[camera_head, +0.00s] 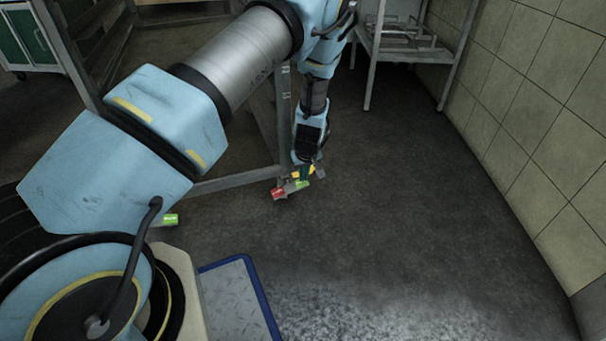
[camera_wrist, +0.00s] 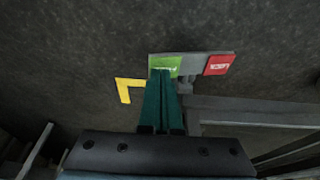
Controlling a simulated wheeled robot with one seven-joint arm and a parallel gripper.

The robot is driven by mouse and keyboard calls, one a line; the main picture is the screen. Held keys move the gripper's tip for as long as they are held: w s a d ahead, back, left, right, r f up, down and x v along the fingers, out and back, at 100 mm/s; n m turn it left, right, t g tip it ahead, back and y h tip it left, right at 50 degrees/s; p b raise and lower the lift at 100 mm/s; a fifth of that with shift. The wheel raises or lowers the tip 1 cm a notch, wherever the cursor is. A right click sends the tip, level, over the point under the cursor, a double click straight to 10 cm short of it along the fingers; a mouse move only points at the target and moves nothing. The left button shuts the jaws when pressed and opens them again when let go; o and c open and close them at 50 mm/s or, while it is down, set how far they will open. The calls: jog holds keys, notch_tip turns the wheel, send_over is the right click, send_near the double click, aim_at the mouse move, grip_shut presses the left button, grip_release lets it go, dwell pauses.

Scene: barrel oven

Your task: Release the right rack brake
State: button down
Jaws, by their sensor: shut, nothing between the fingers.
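The right rack brake is a grey pedal bar (camera_wrist: 194,66) with a green pad (camera_wrist: 164,66) at one end and a red lettered pad (camera_wrist: 219,64) at the other. In the head view its red pad (camera_head: 279,193) and green pad (camera_head: 301,185) show low at the rack's near corner. My gripper (camera_wrist: 162,73) is shut and empty, its dark green fingers side by side. The fingertips overlap the edge of the green pad in the wrist view; I cannot tell whether they touch it. In the head view my gripper (camera_head: 306,173) is just above the pedal.
The metal rack frame (camera_head: 237,180) stands left of the brake. Another green pad (camera_head: 171,220) shows farther left, partly hidden by my arm. A yellow corner mark (camera_wrist: 125,86) lies beside the fingers. A tiled wall (camera_head: 540,130) bounds the right; the floor (camera_head: 400,200) between is clear.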

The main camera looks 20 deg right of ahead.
jog(key=shift+s+d+f+y, duration=0.1)
jog(key=shift+d+f+y, duration=0.1)
jog(key=shift+y, duration=0.2)
jog(key=shift+d+f+y+p, duration=0.2)
jog(key=shift+y+p, duration=0.1)
jog(key=shift+p, duration=0.1)
jog(key=shift+d+f+m+y, duration=0.35)
jog(key=shift+f+y, duration=0.2)
jog(key=shift+y, duration=0.55)
jog(key=shift+f, duration=0.15)
jog(key=shift+d+f, duration=0.15)
